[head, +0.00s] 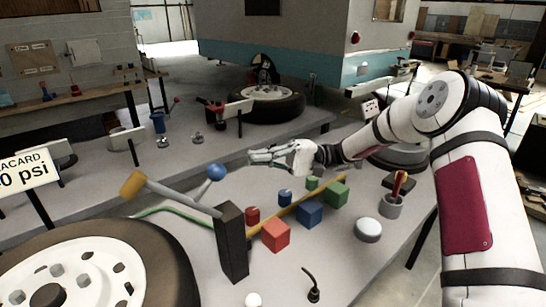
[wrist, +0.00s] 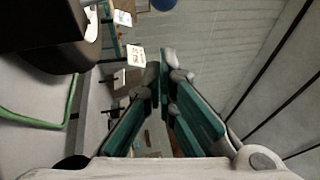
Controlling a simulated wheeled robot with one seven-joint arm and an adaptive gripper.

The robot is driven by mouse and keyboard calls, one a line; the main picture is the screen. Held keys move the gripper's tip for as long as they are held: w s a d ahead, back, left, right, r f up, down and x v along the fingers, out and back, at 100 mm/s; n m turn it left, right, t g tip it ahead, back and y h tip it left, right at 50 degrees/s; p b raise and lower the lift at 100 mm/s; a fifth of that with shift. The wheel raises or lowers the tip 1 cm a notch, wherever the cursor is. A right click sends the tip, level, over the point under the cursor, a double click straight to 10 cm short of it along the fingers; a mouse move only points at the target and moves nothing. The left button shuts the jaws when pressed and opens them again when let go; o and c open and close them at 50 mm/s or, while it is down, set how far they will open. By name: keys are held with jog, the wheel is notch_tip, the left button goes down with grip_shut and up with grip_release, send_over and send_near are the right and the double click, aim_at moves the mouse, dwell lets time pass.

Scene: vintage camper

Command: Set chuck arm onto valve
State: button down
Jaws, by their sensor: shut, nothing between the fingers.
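A grey arm with an orange end (head: 133,184) slopes down to a black upright post (head: 231,243); I take it for the chuck arm. A blue ball (head: 216,171) on a short grey rod stands behind it. I cannot pick out the valve for certain. A wheel with a white rim (head: 70,270) lies at the lower left, and a small black bent stem (head: 313,285) stands at the front. My gripper (head: 254,156) is shut and empty, to the right of the blue ball and apart from the arm. In the wrist view its teal fingers (wrist: 161,80) converge.
Red, blue and green blocks (head: 276,234) lie along a yellow stick right of the post. A white round puck (head: 368,229) and a grey cup (head: 390,205) stand farther right. A green hose (wrist: 40,121) runs behind the post. A placard (head: 25,182) stands left.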

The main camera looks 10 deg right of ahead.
jog(key=s+a+r+p, duration=0.1)
jog(key=s+a, duration=0.3)
jog(key=a, duration=0.1)
jog(key=shift+s+a+r+p, duration=0.25)
jog(key=shift+s+a+p, duration=0.05)
jog(key=shift+p, duration=0.1)
jog(key=shift+a, duration=0.1)
